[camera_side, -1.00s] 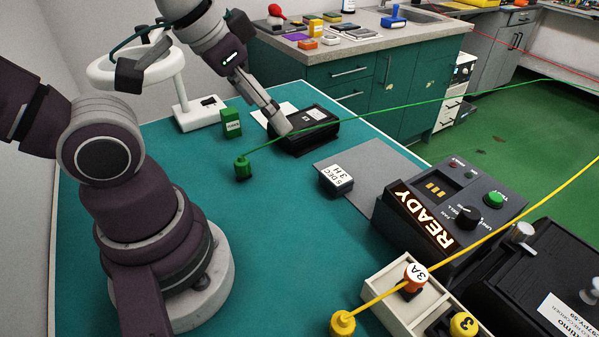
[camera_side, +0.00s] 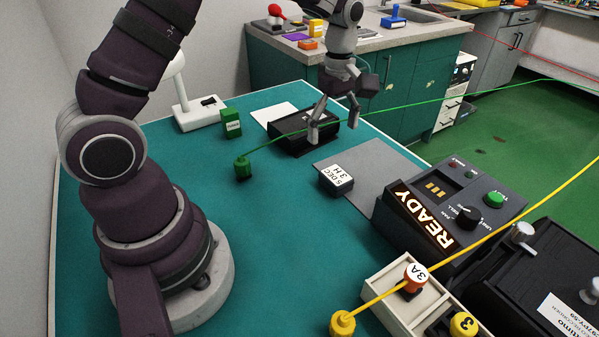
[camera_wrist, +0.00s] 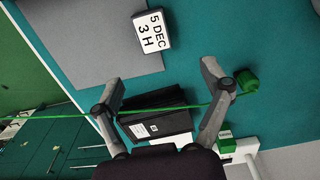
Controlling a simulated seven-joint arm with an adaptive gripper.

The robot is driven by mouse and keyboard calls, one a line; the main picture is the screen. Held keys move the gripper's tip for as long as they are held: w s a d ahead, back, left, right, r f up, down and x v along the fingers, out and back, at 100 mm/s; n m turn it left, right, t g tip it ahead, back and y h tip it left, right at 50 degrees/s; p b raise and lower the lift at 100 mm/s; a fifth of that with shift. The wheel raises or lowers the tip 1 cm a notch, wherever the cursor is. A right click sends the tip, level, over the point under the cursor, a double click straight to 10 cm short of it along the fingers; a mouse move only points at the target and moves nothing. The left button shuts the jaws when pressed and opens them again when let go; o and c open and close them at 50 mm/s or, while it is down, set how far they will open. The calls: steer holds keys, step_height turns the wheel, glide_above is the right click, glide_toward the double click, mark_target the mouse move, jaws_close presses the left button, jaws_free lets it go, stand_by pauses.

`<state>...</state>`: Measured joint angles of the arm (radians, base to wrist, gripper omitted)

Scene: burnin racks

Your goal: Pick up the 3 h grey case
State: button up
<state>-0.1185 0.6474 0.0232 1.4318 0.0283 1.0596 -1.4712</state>
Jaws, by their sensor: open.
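The 3 h grey case (camera_side: 333,181) is a small dark grey block with a white top label reading "5 DEC 3 H". It sits on the teal bench at the left edge of the flat grey mat (camera_side: 372,160). In the wrist view the case (camera_wrist: 152,32) is at the top, beyond my fingertips. My gripper (camera_side: 333,119) is open and empty, with its fingers pointing down above the black box, behind the case in the side view. In the wrist view my gripper (camera_wrist: 162,88) shows both fingers spread wide apart.
A black box (camera_side: 290,141) lies under my gripper. A green wire runs past it from a green plug (camera_side: 242,167). A green carton (camera_side: 231,123) stands nearby. The READY unit (camera_side: 445,205) and a cream tray (camera_side: 385,292) are to the right. The teal bench front is clear.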

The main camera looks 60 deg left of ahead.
mark_target(335, 173)
steer(key=f, duration=0.6)
steer(key=w+f, duration=0.1)
steer(key=f, duration=0.3)
steer(key=shift+d+f, duration=0.1)
steer(key=shift+d, duration=0.2)
steer(key=c, duration=1.3)
